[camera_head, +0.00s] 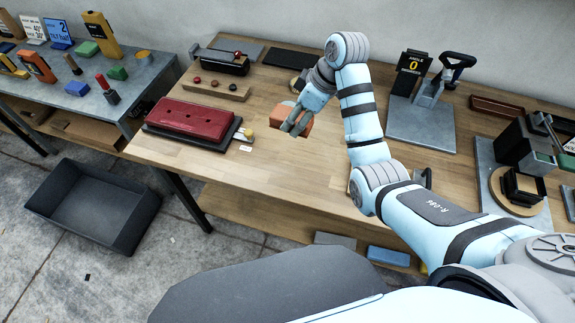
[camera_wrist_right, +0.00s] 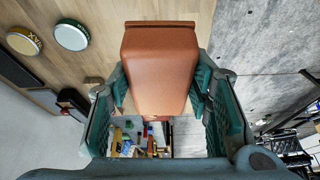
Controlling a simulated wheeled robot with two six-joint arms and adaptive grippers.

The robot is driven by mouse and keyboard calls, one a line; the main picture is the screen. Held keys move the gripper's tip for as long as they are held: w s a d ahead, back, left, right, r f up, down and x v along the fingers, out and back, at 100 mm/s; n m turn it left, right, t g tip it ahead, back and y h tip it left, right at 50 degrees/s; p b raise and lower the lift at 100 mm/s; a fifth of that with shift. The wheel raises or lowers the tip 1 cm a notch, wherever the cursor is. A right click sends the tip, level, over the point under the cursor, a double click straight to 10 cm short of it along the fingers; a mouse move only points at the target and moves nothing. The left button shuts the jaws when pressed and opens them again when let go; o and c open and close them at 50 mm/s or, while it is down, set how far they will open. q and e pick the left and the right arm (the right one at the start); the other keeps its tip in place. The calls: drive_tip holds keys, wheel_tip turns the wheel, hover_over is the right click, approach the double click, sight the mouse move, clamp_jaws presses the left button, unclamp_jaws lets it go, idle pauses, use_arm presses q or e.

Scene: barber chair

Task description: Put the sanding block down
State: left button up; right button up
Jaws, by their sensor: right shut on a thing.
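The sanding block, an orange-brown block (camera_wrist_right: 160,65), fills the middle of the right wrist view, with a finger on each side of it. In the head view its orange side (camera_head: 307,126) shows partly behind the fingers, over the wooden workbench (camera_head: 255,165). My right gripper (camera_head: 294,122) is shut on it; in the right wrist view the green-padded fingers (camera_wrist_right: 160,103) flank it. I cannot tell whether the block touches the bench top. My left gripper is not in view.
A dark red case (camera_head: 193,120) lies left of the gripper, with small labelled items beside it. A wooden rack (camera_head: 215,90) and black device (camera_head: 222,64) stand behind. A grey plate with a stand (camera_head: 420,128) is to the right. The bench's front middle looks clear.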

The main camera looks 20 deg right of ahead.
drive_tip(key=shift+s+a+r+n, duration=0.3)
drive_tip(key=shift+a+n, duration=0.1)
drive_tip(key=shift+a, duration=0.15)
drive_tip(key=b, duration=0.3)
hover_over(288, 170)
drive_tip(key=s+d, duration=0.1)
drive_tip(key=shift+g, duration=0.3)
wheel_tip(288, 170, down, 4)
drive_tip(key=shift+f, duration=0.25)
wheel_tip(288, 170, down, 15)
drive_tip(key=shift+d+f+b, duration=0.15)
drive_tip(key=shift+f+b, duration=0.05)
drive_tip(key=shift+b, duration=0.6)
drive_tip(key=shift+r, duration=0.1)
drive_tip(key=o, duration=1)
